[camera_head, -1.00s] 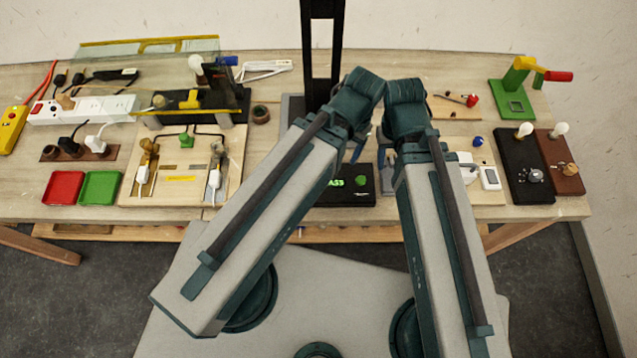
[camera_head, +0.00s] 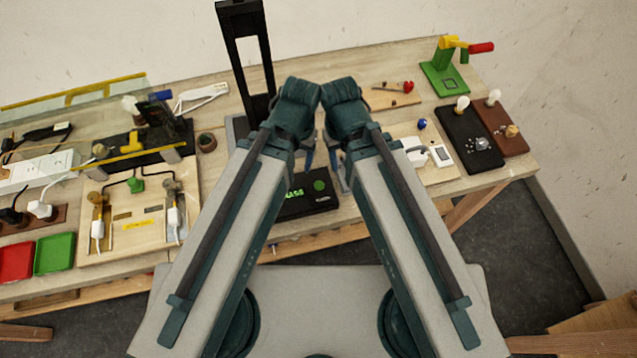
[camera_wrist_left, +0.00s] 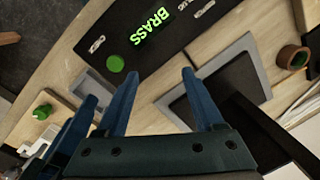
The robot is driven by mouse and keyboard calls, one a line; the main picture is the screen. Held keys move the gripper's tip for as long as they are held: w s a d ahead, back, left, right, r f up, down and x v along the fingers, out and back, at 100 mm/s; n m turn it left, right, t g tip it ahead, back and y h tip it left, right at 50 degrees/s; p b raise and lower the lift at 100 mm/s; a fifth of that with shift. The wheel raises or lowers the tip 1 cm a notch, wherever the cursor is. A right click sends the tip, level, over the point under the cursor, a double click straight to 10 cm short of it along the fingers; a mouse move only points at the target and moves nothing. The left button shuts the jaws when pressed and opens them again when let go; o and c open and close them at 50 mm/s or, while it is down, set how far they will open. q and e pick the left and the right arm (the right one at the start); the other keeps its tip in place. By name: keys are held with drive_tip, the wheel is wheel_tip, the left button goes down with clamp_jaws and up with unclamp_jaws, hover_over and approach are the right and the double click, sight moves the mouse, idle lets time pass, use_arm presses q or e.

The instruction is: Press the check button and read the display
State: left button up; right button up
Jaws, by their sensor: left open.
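The black check box (camera_head: 300,207) lies near the table's front edge. It has a round green button (camera_head: 319,185) and lit green letters, partly covered by my left arm in the head view. In the left wrist view the display (camera_wrist_left: 150,24) clearly reads BRASS, and the green button (camera_wrist_left: 115,63) stands beside it. My left gripper (camera_wrist_left: 160,74) is open and empty, with its blue fingers apart from the button. In the head view it is mostly hidden behind its wrist. My right gripper's wrist (camera_head: 347,110) is beside the left one; its jaws are largely hidden.
A wooden board with plugs (camera_head: 138,225) and green tray (camera_head: 55,253) are left of the box. A black upright post (camera_head: 250,60) stands behind my wrists.

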idle(0.3)
use_arm(q)
clamp_jaws()
idle(1.6)
